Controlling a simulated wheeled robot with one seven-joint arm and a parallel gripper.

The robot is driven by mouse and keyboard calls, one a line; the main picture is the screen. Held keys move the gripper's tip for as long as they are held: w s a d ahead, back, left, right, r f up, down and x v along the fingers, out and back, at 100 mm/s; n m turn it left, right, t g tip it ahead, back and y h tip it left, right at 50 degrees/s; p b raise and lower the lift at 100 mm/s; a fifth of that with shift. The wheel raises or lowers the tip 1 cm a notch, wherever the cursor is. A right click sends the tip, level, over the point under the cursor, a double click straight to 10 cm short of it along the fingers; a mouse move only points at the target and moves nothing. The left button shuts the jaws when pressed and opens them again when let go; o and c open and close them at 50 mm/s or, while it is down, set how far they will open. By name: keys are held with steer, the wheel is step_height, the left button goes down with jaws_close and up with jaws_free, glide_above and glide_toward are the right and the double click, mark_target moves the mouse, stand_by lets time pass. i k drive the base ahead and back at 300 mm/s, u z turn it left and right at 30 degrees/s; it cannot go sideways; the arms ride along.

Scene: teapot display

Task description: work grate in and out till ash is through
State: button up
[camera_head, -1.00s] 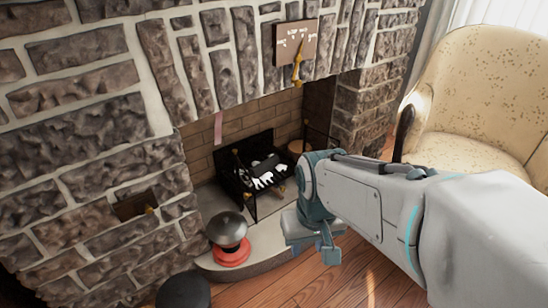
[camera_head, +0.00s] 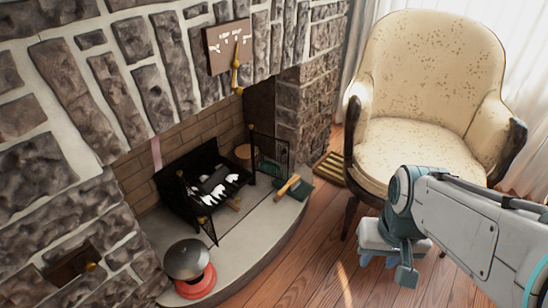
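The grate (camera_head: 190,200) is a black metal fire basket standing in the fireplace. Charred and white ashy pieces (camera_head: 218,184) lie in it. Small brass-coloured knobs (camera_head: 201,219) show at its front, and a short wooden-looking piece (camera_head: 234,203) sits at its front right. Whether ash lies underneath is hidden. My gripper (camera_head: 388,264) is right of the hearth, above the wooden floor by the armchair, and well apart from the grate. It points downward, its fingers partly hidden by its own body; nothing is seen held in it.
A black mesh screen (camera_head: 268,152) stands right of the grate. A green piece with a wooden handle (camera_head: 287,184) lies on the stone hearth (camera_head: 262,226). A grey dome on a red base (camera_head: 188,262) stands front left. A cream armchair (camera_head: 425,90) blocks the right. Open floor (camera_head: 318,255) lies between.

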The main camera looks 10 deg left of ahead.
mark_target(220, 190)
steer(key=i, duration=1)
steer(key=u, duration=0.9)
